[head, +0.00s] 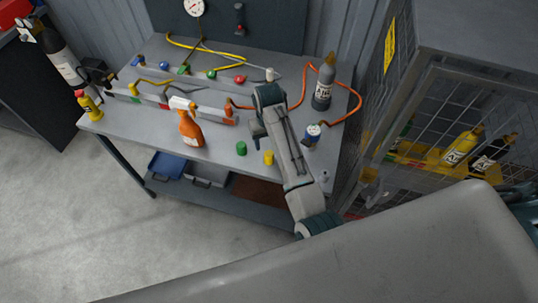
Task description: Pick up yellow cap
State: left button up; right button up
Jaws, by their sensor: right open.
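The yellow cap (268,157) is a small upright cylinder near the front edge of the grey workbench (215,153). A similar green cap (241,148) stands a little to its left. My right arm reaches over the bench from the front. Its gripper (257,138) points down just above and left of the yellow cap in the picture, behind the two caps. The jaws are open and appear empty; the fingertips are small and hard to make out. My left gripper is not in view.
An orange spray bottle (190,129) stands left of the caps. A blue-and-white can (312,135) and a grey cylinder (323,87) with an orange hose are at the right. A long rack (205,110) runs behind. A mesh cage (440,130) stands beside the bench.

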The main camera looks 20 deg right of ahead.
aim_at(269, 153)
notch_tip(269, 153, down, 3)
jog(key=shift+f+p, duration=0.1)
jog(key=shift+p, duration=0.2)
jog(key=shift+s+f+p, duration=0.1)
jog(key=shift+f+p, duration=0.4)
jog(key=shift+f, duration=0.05)
notch_tip(269, 153, down, 3)
jog(key=shift+s+f+p, duration=0.1)
jog(key=shift+f+p, duration=0.05)
jog(key=shift+p, duration=0.55)
jog(key=shift+f, duration=0.55)
jog(key=c, duration=1.1)
jog(key=shift+r, duration=0.2)
